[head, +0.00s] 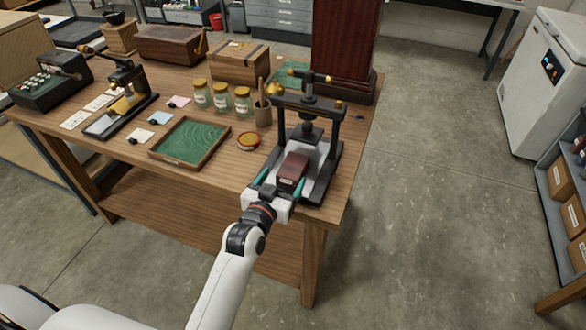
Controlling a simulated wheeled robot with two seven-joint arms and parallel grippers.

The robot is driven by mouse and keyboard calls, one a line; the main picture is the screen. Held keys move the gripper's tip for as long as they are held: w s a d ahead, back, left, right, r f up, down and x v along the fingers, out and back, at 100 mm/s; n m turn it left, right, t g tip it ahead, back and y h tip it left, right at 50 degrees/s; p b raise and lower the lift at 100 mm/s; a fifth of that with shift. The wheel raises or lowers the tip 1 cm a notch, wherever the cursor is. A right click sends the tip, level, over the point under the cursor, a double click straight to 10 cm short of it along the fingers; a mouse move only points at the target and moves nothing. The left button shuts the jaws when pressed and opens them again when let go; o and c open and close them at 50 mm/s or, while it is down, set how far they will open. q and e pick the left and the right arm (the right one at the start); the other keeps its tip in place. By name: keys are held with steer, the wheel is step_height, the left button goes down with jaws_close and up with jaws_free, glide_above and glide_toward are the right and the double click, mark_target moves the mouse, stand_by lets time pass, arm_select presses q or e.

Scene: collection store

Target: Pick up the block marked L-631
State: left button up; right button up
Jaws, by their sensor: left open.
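A dark red block (293,167) lies on the light bed of a black press (331,160) at the right front of the wooden table. A small pale mark shows on its near end, too small to read, so I cannot confirm L-631. My left gripper (281,181) is at the near side of the press. Its teal fingers are open, one to the left of the block's near end and one to the right. I cannot tell whether they touch it. My right gripper is not in view.
The press's uprights and top bar stand behind the block. Open floor lies right of the table.

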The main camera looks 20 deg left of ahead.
mark_target(293, 165)
arm_select(q)
steer(key=w, duration=0.2)
steer(key=w+f, duration=0.1)
steer(key=w, duration=0.1)
steer(key=w+p, duration=0.1)
steer(key=w, duration=0.2)
steer(key=shift+w+d+f, duration=0.1)
steer(key=shift+d+f, duration=0.2)
steer(key=shift+f, duration=0.05)
steer(key=shift+r, duration=0.1)
steer(key=c, duration=1.1)
